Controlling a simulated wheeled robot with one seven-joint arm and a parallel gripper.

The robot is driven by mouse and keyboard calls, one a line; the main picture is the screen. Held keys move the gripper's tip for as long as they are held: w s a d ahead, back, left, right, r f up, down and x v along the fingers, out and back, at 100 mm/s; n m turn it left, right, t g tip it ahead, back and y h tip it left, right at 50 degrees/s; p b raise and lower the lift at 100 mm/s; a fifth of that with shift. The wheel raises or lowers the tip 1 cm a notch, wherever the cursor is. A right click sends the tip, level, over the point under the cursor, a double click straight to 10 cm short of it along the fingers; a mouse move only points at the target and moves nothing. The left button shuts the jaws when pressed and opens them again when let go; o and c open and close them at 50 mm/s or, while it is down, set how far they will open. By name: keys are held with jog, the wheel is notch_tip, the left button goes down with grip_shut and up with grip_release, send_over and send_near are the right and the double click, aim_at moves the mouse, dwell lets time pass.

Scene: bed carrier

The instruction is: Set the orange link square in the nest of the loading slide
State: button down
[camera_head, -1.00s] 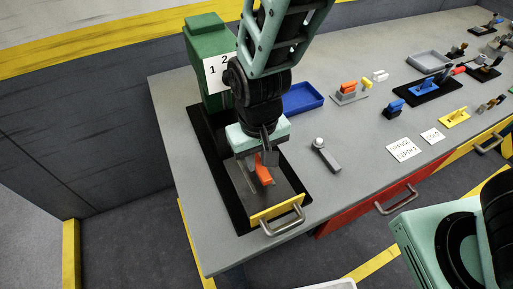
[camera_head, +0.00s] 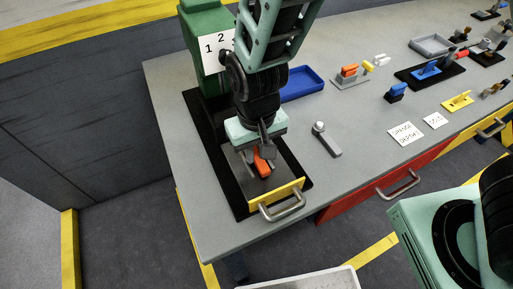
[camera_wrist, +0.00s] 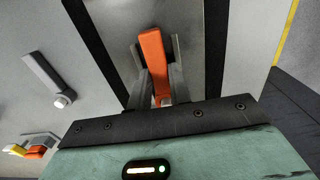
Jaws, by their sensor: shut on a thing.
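The orange link (camera_head: 262,162) is held in my gripper (camera_head: 264,152) just above or at the grey plate of the loading slide (camera_head: 285,161). In the wrist view the orange link (camera_wrist: 153,57) runs between the two fingers of my gripper (camera_wrist: 160,88), which are shut on it. A dark grey raised piece, seemingly the nest (camera_wrist: 174,50), shows beside and behind the link. The link looks roughly in line with it; I cannot tell if it is seated. The slide has a yellow front with a metal handle (camera_head: 283,208).
A green machine (camera_head: 207,50) with a number card stands behind the slide. A grey lever (camera_head: 327,139) lies on the bench to the right. A blue tray (camera_head: 302,83) and a stand with another orange piece (camera_head: 349,71) are farther back.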

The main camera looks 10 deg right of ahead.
jog(key=shift+f, duration=0.15)
jog(key=c, duration=1.2)
grip_release()
notch_tip(320, 180, up, 17)
jog(key=shift+r+p, duration=0.2)
jog(key=shift+p, duration=0.25)
jog(key=s+d+f+n, duration=0.1)
jog(key=s+d+n, duration=0.3)
jog(key=s+d, duration=0.4)
jog(key=shift+s+f+n+y, duration=0.3)
jog(key=shift+s, duration=1.3)
